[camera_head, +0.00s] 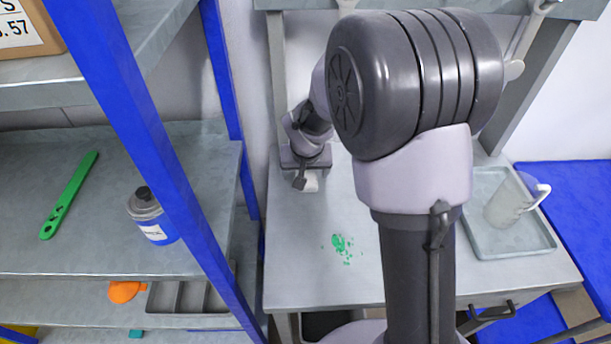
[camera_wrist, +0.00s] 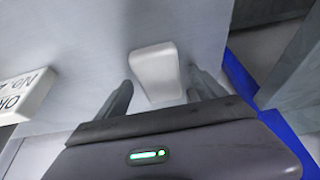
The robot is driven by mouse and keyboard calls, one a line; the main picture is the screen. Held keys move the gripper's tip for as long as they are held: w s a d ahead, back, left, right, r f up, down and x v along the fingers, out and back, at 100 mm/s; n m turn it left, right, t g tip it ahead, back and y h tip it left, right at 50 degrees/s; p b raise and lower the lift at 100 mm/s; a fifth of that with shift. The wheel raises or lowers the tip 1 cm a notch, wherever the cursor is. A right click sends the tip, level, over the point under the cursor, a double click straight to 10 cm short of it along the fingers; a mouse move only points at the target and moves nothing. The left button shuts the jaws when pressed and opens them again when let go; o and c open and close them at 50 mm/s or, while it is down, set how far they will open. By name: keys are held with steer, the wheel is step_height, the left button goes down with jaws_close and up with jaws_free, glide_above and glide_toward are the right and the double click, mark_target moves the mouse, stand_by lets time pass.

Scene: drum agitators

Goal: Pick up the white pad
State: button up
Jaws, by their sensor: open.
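The white pad (camera_wrist: 157,75) is a small rounded block in the wrist view, lying on the grey table top. My gripper (camera_wrist: 160,88) is open, with one finger on each side of the pad's near end. I cannot tell whether the fingers touch it. In the head view the pad (camera_head: 310,183) shows small and partly hidden below my gripper (camera_head: 302,183) at the table's back left.
Green crumbs (camera_head: 341,245) lie on the grey table (camera_head: 300,278). A tray (camera_head: 487,246) with a clear jug (camera_head: 510,200) stands at right. A blue-posted shelf at left holds a can (camera_head: 152,216) and a green strip (camera_head: 68,196). A lettered block (camera_wrist: 22,97) sits left in the wrist view.

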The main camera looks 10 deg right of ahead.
mark_target(306, 174)
steer(key=shift+f, duration=0.1)
steer(key=c, duration=1.4)
steer(key=shift+r+p, duration=0.5)
steer(key=shift+r, duration=0.15)
step_height(306, 174, up, 3)
steer(key=shift+f+p, duration=0.1)
steer(key=shift+p, duration=0.7)
steer(key=s+d, duration=0.1)
steer(key=s, duration=0.3)
steer(key=s+d+r+p, duration=0.1)
steer(key=s+d, duration=0.1)
steer(key=s, duration=0.3)
steer(key=s+d+p, duration=0.1)
steer(key=s+d, duration=0.1)
steer(key=s, duration=0.3)
steer(key=shift+s+r, duration=0.1)
steer(key=shift+r, duration=0.1)
steer(key=shift+s+d, duration=0.1)
steer(key=shift+s, duration=0.4)
